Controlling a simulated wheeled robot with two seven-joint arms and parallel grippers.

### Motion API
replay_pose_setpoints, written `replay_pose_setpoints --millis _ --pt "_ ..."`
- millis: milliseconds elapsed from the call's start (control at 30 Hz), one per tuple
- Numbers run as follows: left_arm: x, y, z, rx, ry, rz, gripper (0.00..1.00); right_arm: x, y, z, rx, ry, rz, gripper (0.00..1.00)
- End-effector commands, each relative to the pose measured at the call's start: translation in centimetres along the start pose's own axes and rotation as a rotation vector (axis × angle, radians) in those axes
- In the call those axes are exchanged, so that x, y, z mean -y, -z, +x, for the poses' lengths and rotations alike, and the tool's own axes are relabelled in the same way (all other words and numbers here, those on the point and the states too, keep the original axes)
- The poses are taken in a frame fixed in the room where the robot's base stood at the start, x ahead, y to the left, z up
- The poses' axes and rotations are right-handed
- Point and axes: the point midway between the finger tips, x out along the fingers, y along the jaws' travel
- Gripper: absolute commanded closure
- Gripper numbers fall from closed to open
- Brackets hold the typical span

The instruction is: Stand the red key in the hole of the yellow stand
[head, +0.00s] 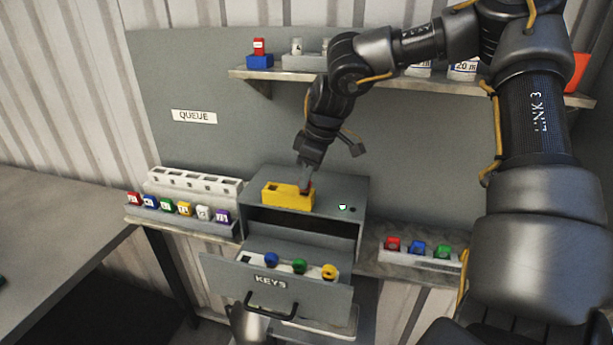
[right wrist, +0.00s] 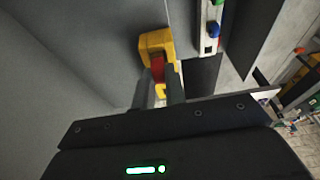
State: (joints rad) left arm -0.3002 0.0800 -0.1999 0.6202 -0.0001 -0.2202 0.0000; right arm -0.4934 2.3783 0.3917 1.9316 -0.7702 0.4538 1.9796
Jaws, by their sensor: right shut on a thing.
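The yellow stand (head: 285,195) sits on top of the grey cabinet, with a dark opening showing near its left end. My right gripper (head: 306,181) reaches down at the stand's right end, shut on the red key (head: 307,188). In the right wrist view the red key (right wrist: 157,68) shows between the fingers (right wrist: 160,92), against the yellow stand (right wrist: 156,42). The key's lower end is hidden, so I cannot tell whether it is in a hole or only over it.
Below, the open KEYS drawer (head: 270,283) holds a blue, a green and a yellow key. A rack of coloured blocks (head: 182,213) stands left. A tray with red, blue and green pieces (head: 418,252) stands right. A shelf (head: 290,75) runs above, behind my arm.

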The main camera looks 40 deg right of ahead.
Motion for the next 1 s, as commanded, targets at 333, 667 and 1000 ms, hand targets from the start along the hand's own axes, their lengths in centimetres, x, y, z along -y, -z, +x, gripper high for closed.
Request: replay_pose_setpoints --millis 333,667,1000 --pt "0.00 0.01 0.10 0.000 0.000 0.000 0.61 0.00 0.01 0.02 0.000 0.000 0.000 1.00" --pt "-0.01 -0.05 0.86 0.000 0.000 0.000 0.61 -0.01 -0.05 0.23 0.000 -0.001 0.000 1.00" --pt "-0.02 -0.04 0.80 0.000 0.000 0.000 0.61 0.00 -0.04 0.18 0.000 0.000 0.000 0.65"
